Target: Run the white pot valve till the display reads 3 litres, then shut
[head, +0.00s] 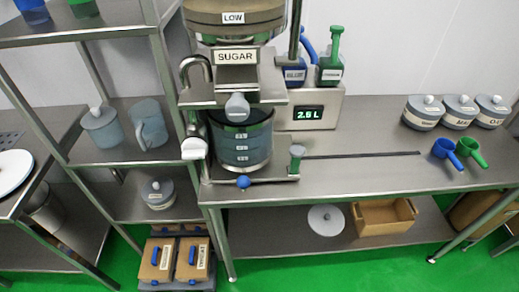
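The display (308,113) on the metal box at the back of the bench is lit green and seems to read 2.6 L. A round dark pot (243,146) with pale level marks stands under the SUGAR hopper (236,57). A white-ended fitting (194,149) hangs at the left of this pot, below a curved metal pipe (195,68). I cannot tell for sure whether it is the white pot valve, or its position. A blue knob (243,182) sits at the front below the pot. Neither of my grippers is in view.
Several lidded jars (423,113), a blue scoop (446,149) and a green scoop (470,150) are at right. A shelf rack (125,160) stands left.

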